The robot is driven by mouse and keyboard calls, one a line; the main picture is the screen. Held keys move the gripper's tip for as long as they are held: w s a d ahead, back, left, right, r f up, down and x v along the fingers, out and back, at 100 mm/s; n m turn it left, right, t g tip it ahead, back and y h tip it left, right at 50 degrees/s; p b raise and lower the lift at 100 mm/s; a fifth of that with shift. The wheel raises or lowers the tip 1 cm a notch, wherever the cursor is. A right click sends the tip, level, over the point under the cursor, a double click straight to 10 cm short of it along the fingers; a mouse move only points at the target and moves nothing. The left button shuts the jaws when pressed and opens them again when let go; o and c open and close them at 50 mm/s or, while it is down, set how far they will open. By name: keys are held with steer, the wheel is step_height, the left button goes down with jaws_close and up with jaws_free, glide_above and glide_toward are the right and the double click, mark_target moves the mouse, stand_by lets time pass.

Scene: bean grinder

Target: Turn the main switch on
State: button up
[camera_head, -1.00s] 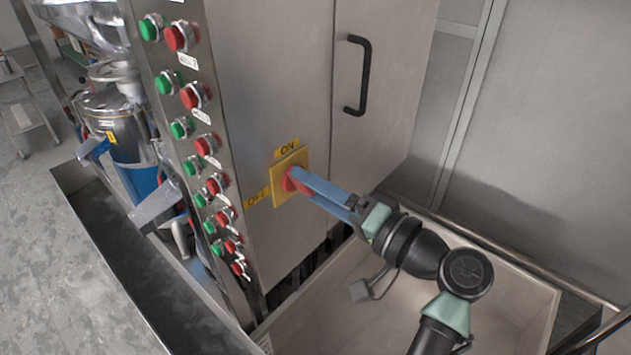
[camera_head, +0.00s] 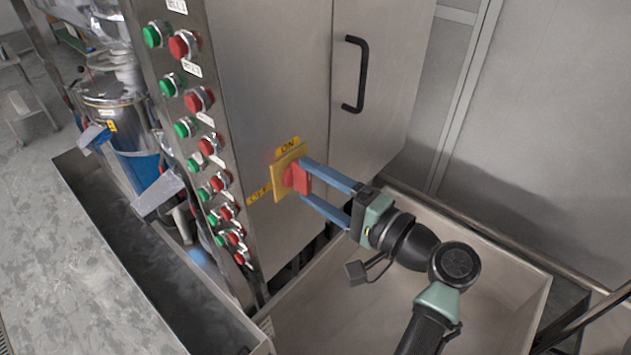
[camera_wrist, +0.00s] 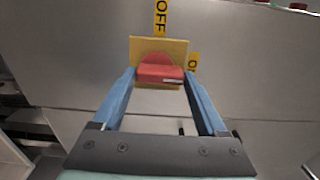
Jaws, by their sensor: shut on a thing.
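The main switch is a red rotary knob (camera_head: 297,177) on a yellow square plate (camera_head: 280,184) on the cabinet front. An ON label (camera_head: 288,145) sits above the plate and an OFF label (camera_head: 259,194) to its left. My gripper (camera_head: 304,178) is shut on the knob, one blue finger above it and one below. In the wrist view, the fingers hold the two ends of the red knob (camera_wrist: 160,72). Its bar lies across the picture, and a pale mark on it is on the side of the partly hidden ON label (camera_wrist: 194,64). The OFF label (camera_wrist: 161,16) is above the plate.
Rows of green and red push buttons (camera_head: 198,100) run down the panel left of the switch. A black door handle (camera_head: 356,75) is above right. A pale metal bin (camera_head: 480,240) lies below my arm, and a trough (camera_head: 150,255) is at lower left.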

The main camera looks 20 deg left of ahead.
steer(key=o, duration=1.3)
steer(key=shift+d, duration=0.1)
steer(key=b+v, duration=0.5)
steer(key=v, duration=0.8)
